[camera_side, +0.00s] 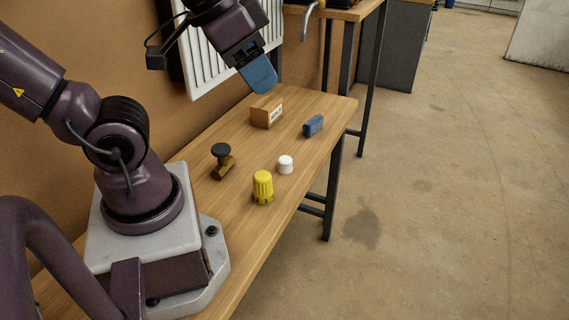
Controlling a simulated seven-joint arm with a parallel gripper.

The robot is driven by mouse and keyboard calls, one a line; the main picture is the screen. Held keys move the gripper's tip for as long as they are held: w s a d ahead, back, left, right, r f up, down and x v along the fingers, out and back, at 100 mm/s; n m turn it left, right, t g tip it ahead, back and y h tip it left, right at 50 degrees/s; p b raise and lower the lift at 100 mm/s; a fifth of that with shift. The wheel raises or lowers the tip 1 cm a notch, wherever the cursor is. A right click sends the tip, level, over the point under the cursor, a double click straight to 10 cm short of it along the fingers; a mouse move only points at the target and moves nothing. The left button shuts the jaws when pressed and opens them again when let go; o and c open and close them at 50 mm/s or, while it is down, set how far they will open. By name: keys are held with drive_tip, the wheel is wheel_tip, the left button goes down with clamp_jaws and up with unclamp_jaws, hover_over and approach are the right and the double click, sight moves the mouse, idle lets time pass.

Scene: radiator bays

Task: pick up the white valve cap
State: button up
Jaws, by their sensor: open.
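The white valve cap (285,165) is a small ribbed cap that stands upright on the wooden bench (211,211), right of the bench's middle. My gripper (262,84) has blue fingers and hangs above the far part of the bench, up and to the left of the cap. It is open and well apart from the cap. The gap between the fingers is hidden, as only one finger face shows clearly.
A yellow ribbed cap (263,187) stands just in front of the white one. A brass valve with a dark knob (222,161) lies to the left. A small cardboard box (266,111) and a blue block (313,126) are behind. A white radiator (215,58) hangs on the wall.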

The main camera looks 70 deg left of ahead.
drive_tip(key=o, duration=0.3)
